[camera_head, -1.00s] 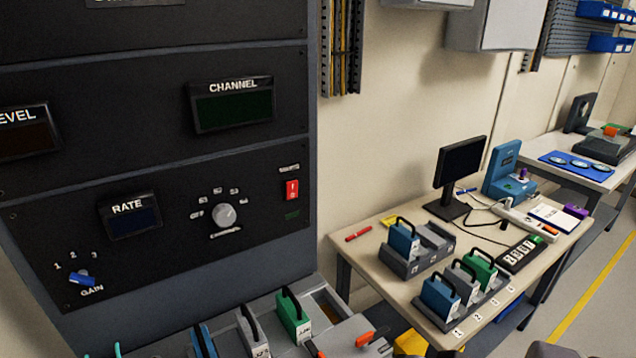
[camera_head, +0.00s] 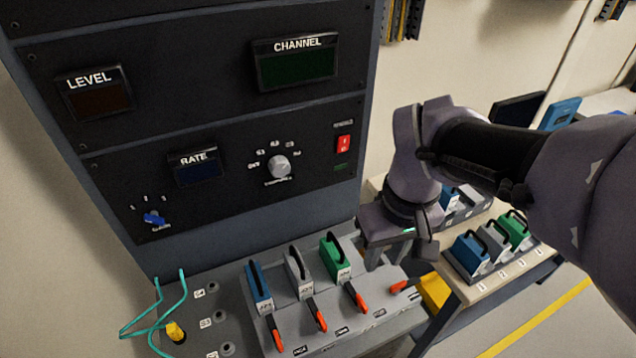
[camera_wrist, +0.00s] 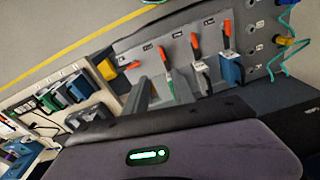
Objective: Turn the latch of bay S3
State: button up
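A grey bench unit (camera_head: 240,300) holds a blue module (camera_head: 259,286), a grey module (camera_head: 299,273) and a green module (camera_head: 335,256). Orange-tipped latches sit before the blue (camera_head: 278,340), grey (camera_head: 320,320) and green (camera_head: 358,298) modules, pointing toward the front. A further orange latch (camera_head: 398,287) at the right end lies at a different angle. The bay labels are too small to read, so I cannot tell which is S3. My gripper (camera_head: 398,258) hangs right of the green module, fingers apart and seemingly empty. The green module also shows in the wrist view (camera_wrist: 169,82).
Teal cables and a yellow plug (camera_head: 175,331) are at the unit's left. The instrument rack (camera_head: 225,160) rises behind it. A side table with more modules (camera_head: 472,255) stands at the right, with a yellow object (camera_head: 433,290) between.

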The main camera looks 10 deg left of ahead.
aim_at(362, 301)
jog(key=shift+n+g+h, duration=0.3)
jog(key=shift+n+g, duration=0.1)
jog(key=shift+n, duration=0.5)
jog(key=f+b, duration=0.2)
jog(key=f, duration=0.4)
jog(key=a+f+b, duration=0.1)
jog(key=f+b, duration=0.2)
jog(key=f, duration=0.3)
jog(key=w+f+b, duration=0.1)
jog(key=f+b, duration=0.1)
jog(key=f, duration=0.4)
jog(key=shift+w+a+f, duration=0.1)
jog(key=shift+a+f, duration=0.1)
jog(key=shift+a, duration=0.1)
grip_shut()
